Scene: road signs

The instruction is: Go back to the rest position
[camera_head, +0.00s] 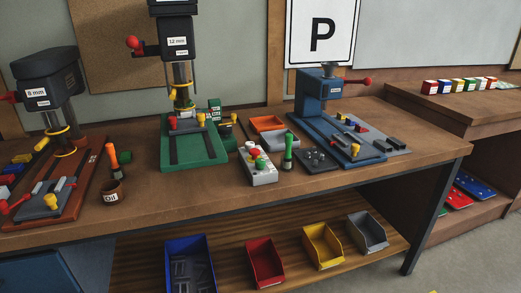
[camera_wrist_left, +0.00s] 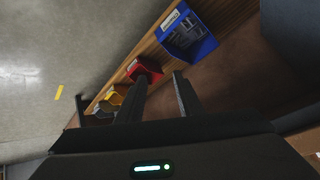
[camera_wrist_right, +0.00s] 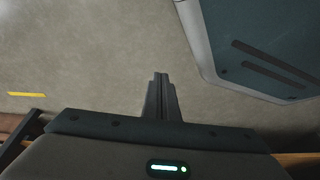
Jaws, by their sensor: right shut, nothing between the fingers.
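My left gripper (camera_wrist_left: 160,77) shows in the left wrist view, its two dark fingers apart with a gap between them and nothing held. Beyond its fingers are the shelf bins under the workbench. My right gripper (camera_wrist_right: 161,77) shows in the right wrist view, its fingers together and empty, over bare grey floor (camera_wrist_right: 90,50). Neither gripper shows in the head view.
The workbench (camera_head: 225,205) carries a black drill press (camera_head: 45,80), a green-based press (camera_head: 195,145) and a blue press (camera_head: 320,100). Blue (camera_head: 190,265), red (camera_head: 265,262), yellow (camera_head: 322,247) and grey (camera_head: 367,233) bins stand on its lower shelf.

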